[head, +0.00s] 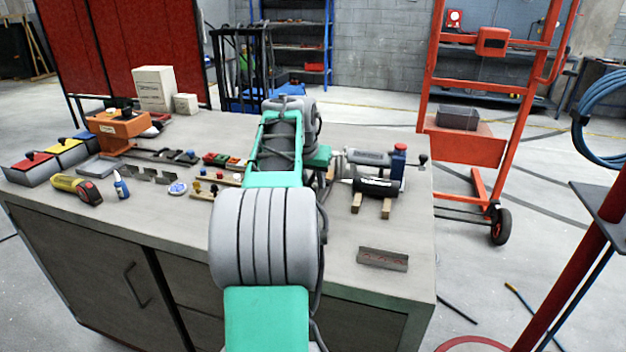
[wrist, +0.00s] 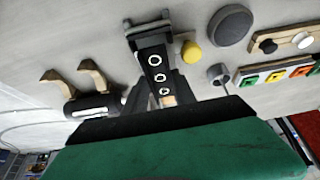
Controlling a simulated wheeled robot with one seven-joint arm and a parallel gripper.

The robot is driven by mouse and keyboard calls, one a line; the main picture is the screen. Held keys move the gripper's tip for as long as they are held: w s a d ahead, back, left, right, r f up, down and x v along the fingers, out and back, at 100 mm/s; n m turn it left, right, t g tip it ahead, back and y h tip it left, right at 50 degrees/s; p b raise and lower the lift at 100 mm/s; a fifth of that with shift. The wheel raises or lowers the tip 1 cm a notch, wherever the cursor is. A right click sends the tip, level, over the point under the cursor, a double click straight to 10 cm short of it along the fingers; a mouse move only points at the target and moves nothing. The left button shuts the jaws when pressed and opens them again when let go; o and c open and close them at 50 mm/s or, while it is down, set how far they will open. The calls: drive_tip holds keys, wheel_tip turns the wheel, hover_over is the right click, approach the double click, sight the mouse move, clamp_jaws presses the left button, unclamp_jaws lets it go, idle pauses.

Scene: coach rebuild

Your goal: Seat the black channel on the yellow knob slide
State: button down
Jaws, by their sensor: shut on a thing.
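In the wrist view my gripper (wrist: 157,72) is shut on a dark piece with a row of pale-ringed holes, which I take for the black channel (wrist: 156,60). It lies between the fingers and points away from the palm. A yellow knob (wrist: 191,57) shows just right of the held piece, with a small gap in the picture. The slide under the knob is mostly hidden, so I cannot tell whether channel and slide touch. In the head view my own arm covers the gripper and the channel.
A grey disc (wrist: 230,24) and a grey cylinder (wrist: 218,74) are close on the right. Coloured blocks (wrist: 276,75) lie beyond. A black cylinder (head: 376,187) rests near wooden blocks (head: 385,208). A dark tray (head: 382,259) lies at the front right, with bare bench around it.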

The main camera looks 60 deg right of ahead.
drive_tip(key=shift+a+f, duration=0.1)
drive_tip(key=shift+f, duration=0.85)
idle(1.9)
drive_tip(key=c, duration=0.9)
unclamp_jaws()
drive_tip(key=shift+c, duration=0.7)
drive_tip(key=o, duration=0.3)
drive_tip(key=shift+r, duration=0.1)
drive_tip(key=shift+o, duration=0.2)
drive_tip(key=shift+r, duration=0.1)
